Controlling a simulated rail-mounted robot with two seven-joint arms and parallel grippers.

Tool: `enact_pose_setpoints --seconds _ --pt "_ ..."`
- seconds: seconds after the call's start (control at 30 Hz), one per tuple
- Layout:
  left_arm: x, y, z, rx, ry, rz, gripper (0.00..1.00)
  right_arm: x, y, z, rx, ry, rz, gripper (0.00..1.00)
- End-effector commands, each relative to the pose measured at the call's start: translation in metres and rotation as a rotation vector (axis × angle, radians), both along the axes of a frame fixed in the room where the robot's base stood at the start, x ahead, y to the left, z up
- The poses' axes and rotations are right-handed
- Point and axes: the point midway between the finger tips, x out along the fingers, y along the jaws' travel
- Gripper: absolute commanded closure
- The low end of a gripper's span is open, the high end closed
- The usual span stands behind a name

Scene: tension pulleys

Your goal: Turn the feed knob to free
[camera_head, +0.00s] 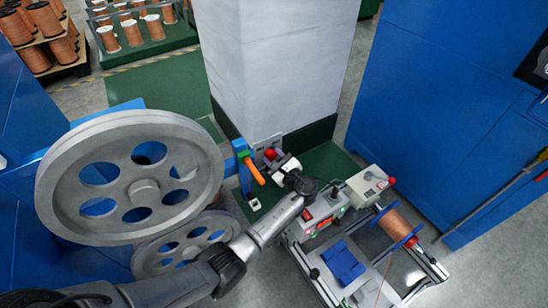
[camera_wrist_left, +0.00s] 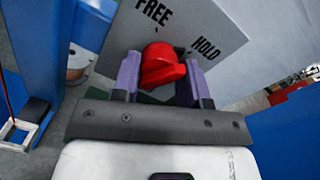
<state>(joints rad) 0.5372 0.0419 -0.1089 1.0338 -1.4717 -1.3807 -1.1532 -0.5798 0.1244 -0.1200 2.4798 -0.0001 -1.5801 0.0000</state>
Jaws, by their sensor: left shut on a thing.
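The red feed knob (camera_wrist_left: 163,64) sits on a grey plate (camera_wrist_left: 222,30) marked FREE at the top and HOLD to the right. My left gripper (camera_wrist_left: 160,72) is shut on the knob, with one purple finger on each side of it. I cannot tell exactly which mark the knob's pointer faces. In the head view the knob (camera_head: 270,153) is a small red spot near the foot of the pale column, with my left gripper (camera_head: 279,161) at it. My right gripper is not in view.
An orange handle (camera_head: 254,171) is close to the left of my gripper. Large grey spoked wheels (camera_head: 72,192) stand at left. A machine with a copper spool (camera_head: 393,225) and a blue pad (camera_head: 343,262) is at lower right. Blue cabinets (camera_head: 420,100) stand at right.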

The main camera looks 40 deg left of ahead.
Motion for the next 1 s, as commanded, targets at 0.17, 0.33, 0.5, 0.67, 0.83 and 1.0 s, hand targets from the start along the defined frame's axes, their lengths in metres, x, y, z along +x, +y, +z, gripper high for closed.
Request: enact_pose_setpoints --seconds 0.17,0.33,0.5,0.67,0.83,1.0 --pt "0.0 0.0 0.0 -0.051 -0.145 0.0 0.84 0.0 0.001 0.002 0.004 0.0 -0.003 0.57" --pt "0.0 0.0 0.0 -0.103 -0.298 -0.001 0.84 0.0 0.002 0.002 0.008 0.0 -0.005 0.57" --pt "-0.001 0.0 -0.001 -0.157 -0.453 0.0 0.84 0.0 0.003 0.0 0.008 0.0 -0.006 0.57" --pt "-0.001 0.0 -0.001 -0.205 -0.595 -0.001 0.84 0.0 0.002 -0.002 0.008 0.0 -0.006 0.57" --pt "-0.001 0.0 -0.002 -0.259 -0.746 -0.001 0.84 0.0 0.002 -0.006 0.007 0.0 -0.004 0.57" --pt "-0.001 0.0 -0.001 -0.307 -0.889 -0.001 0.84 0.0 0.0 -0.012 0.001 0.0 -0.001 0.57"
